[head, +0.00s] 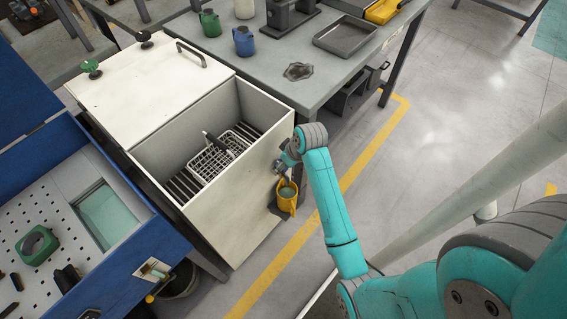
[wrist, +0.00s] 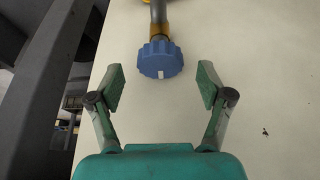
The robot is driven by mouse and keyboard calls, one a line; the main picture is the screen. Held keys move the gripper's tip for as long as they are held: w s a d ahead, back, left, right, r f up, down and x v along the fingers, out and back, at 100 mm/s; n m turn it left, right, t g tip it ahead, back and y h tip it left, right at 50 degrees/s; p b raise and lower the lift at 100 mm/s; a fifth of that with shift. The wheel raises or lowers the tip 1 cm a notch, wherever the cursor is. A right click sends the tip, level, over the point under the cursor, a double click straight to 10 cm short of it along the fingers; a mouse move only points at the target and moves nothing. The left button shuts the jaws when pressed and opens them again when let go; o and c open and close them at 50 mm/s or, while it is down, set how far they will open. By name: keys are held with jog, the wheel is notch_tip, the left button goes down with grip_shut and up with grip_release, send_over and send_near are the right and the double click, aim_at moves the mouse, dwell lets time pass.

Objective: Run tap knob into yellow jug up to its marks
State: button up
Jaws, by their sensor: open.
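The tap knob (wrist: 160,58) is blue and ribbed, with a white mark on its edge facing my gripper. It sits on a metal pipe in front of the cream wall of the tank. My gripper (wrist: 160,82) is open in the wrist view, its green fingers spread to either side just short of the knob, with nothing between them. In the head view my gripper (head: 284,165) is at the tank's right side, above the yellow jug (head: 288,204). The jug stands upright on a small dark support; its inside looks grey-green. Its marks and fill level cannot be made out.
A grey bench (head: 275,65) with a green jug (head: 210,22), a blue jug (head: 243,41) and a tray (head: 345,37) stands behind. A blue workbench (head: 130,255) is left.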

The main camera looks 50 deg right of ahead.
jog(key=v, duration=1)
jog(key=shift+s+r, duration=0.25)
jog(key=shift+r, duration=0.05)
jog(key=s+a+f+m+t+h, duration=0.1)
jog(key=s+a+f+t, duration=0.1)
jog(key=s+a+f, duration=0.4)
jog(key=s+a+f+t+h, duration=0.1)
jog(key=s+a+f+t, duration=0.15)
jog(key=a, duration=0.55)
jog(key=s+a+r+t+y, duration=0.1)
jog(key=s+a+r+t, duration=0.2)
jog(key=s+r, duration=0.4)
jog(key=s+a+r+t+y, duration=0.1)
jog(key=s+a+r+t, duration=0.2)
jog(key=s+r, duration=0.5)
jog(key=shift+s+a+r+n, duration=0.35)
jog(key=shift+s+a, duration=0.35)
jog(key=shift+s, duration=1.55)
jog(key=shift+f, duration=0.1)
